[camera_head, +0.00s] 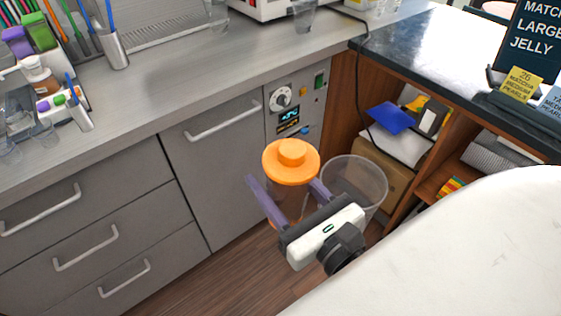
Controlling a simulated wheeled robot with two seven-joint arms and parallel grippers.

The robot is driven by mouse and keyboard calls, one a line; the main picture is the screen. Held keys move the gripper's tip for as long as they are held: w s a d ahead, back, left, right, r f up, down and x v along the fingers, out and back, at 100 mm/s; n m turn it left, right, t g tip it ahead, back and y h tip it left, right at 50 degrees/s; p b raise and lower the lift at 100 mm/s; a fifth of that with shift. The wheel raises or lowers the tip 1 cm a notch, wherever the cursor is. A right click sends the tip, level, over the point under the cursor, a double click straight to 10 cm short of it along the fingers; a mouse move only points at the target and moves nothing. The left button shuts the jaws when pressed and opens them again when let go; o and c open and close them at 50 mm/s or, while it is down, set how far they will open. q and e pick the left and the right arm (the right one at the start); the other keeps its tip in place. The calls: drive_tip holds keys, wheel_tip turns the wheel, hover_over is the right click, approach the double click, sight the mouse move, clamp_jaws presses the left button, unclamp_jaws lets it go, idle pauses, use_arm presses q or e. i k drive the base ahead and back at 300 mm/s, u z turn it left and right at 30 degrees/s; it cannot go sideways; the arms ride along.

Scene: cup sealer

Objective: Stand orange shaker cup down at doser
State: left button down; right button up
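The orange shaker cup has a bright orange lid (291,163) with a raised cap and a see-through body that is hard to make out below it. My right gripper (291,190) has its purple fingers on either side of the cup, just under the lid. It is shut on the cup and holds it roughly upright in the air, in front of the grey cabinets. My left gripper is not in view. I cannot pick out a doser for certain; a white machine at the top edge is cut off.
The grey counter (180,75) has a clear middle stretch. A pen cup (113,50), caddies and clear cups stand on its left. A control panel (290,105) is set in the cabinet front. A clear round bin (365,180) stands beyond my gripper. A dark counter (430,60) is at right.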

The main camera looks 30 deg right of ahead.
sight(248, 34)
drive_tip(key=z, duration=2.1)
drive_tip(key=i, duration=1.3)
drive_tip(key=u, duration=1.45)
